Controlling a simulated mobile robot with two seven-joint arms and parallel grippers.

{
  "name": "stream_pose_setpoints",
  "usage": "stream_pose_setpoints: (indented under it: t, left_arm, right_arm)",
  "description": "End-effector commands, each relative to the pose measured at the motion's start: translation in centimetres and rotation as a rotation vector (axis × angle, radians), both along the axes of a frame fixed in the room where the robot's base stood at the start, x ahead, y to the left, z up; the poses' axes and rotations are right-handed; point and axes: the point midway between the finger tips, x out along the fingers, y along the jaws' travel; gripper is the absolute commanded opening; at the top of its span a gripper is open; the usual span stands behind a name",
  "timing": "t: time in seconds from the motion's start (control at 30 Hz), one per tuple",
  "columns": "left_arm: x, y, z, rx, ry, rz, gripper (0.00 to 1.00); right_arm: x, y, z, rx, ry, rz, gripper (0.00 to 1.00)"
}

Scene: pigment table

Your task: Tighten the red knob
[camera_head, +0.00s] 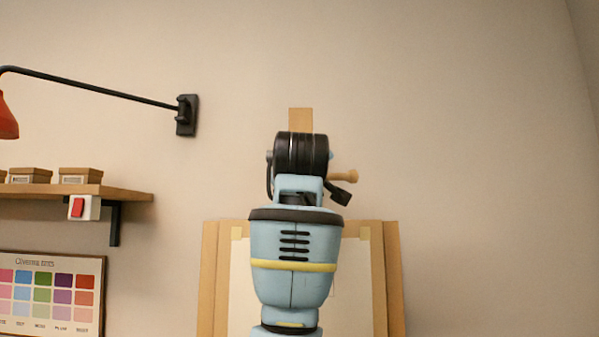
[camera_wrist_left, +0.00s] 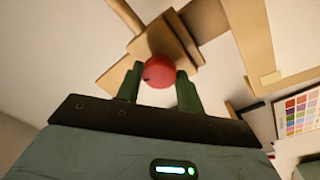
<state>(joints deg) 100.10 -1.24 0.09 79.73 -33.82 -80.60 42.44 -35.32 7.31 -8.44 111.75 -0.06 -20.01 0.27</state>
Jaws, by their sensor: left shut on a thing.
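The red knob (camera_wrist_left: 160,71) is round with a small dark mark. It sits against a wooden block (camera_wrist_left: 172,38) of the easel in the left wrist view. My left gripper (camera_wrist_left: 159,84) has one green finger on each side of the knob and is shut on it. In the head view, my blue arm stands in front of the easel (camera_head: 392,280) and hides the knob and the gripper's fingers. My right gripper is in neither view.
A wooden peg (camera_head: 345,177) sticks out right of my wrist. A shelf (camera_head: 125,194) with boxes and a red switch (camera_head: 77,208) is at left, above a colour chart (camera_head: 50,290). A red lamp (camera_head: 7,118) hangs from a wall arm. The wall side at right is clear.

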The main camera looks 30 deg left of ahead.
Motion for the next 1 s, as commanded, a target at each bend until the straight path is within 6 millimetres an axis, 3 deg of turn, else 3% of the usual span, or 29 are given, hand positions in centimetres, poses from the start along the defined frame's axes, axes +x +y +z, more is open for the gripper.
stream_pose_setpoints:
  t: [0.5,1.0]
  left_arm:
    - [0.00,-0.19,0.20,-0.292,-0.183,0.034,0.15]
    - [-0.04,-0.16,0.29,-0.350,-0.222,0.041,0.15]
  right_arm:
    - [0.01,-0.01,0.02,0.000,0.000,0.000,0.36]
    - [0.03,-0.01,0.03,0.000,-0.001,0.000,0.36]
